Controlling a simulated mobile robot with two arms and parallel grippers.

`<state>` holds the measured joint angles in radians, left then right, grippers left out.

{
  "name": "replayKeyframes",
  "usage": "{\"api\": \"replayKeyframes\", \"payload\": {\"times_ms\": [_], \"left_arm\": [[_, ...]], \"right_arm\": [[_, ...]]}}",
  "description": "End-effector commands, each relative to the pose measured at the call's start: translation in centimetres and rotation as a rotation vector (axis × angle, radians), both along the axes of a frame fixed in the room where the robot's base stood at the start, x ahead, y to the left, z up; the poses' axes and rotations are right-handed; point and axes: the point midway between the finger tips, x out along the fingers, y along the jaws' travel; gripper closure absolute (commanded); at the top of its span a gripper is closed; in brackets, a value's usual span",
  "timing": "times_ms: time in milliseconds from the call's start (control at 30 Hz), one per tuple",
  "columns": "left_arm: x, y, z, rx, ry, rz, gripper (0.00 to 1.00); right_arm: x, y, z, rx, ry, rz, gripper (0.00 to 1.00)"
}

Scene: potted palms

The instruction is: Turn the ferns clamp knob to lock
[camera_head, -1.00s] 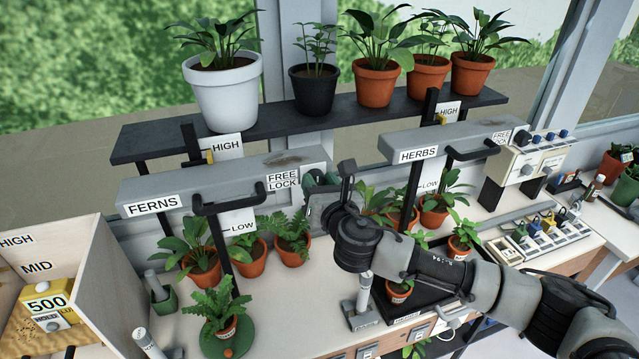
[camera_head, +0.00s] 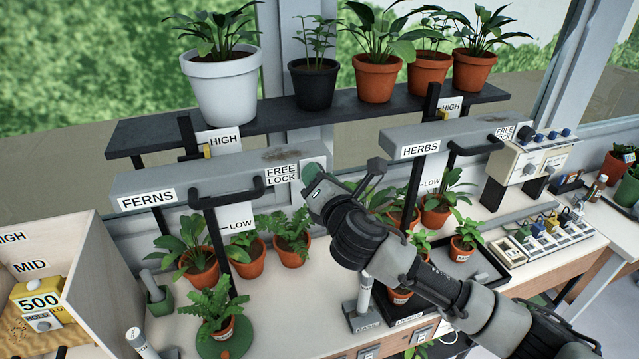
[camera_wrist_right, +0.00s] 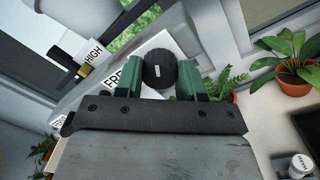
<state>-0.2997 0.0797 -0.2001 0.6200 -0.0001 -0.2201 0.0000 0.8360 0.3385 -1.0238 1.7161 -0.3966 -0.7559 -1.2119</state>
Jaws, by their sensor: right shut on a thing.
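The ferns lamp bar (camera_head: 185,181) is a grey beam with a FERNS label on its left and a FREE/LOCK label (camera_head: 281,174) near its right end. My right gripper (camera_head: 312,182) is at that right end and hides the knob in the head view. In the right wrist view, the clamp knob (camera_wrist_right: 158,69) is round and black with a small white mark on its face. The green fingers of my right gripper (camera_wrist_right: 158,84) are on both sides of it, shut on it. Which word the knob points to cannot be told. My left gripper is not in view.
A grey herbs bar (camera_head: 450,137) is to the right, behind my right arm. Potted plants stand below on the bench, and a dark shelf (camera_head: 240,122) with several pots is behind. A yellow device (camera_head: 40,300) sits in a box at left.

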Motion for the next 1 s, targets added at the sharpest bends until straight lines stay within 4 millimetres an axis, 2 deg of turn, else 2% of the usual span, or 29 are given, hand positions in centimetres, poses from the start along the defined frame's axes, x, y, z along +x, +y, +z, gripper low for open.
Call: {"api": "replayKeyframes", "payload": {"times_ms": [600, 1000], "left_arm": [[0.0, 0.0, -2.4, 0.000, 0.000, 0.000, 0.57], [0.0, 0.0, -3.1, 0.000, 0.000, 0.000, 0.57]], "right_arm": [[0.0, 0.0, -0.4, 0.560, 0.183, 0.000, 0.85], [0.0, 0.0, -0.4, 0.850, 0.277, 0.001, 0.85]]}}
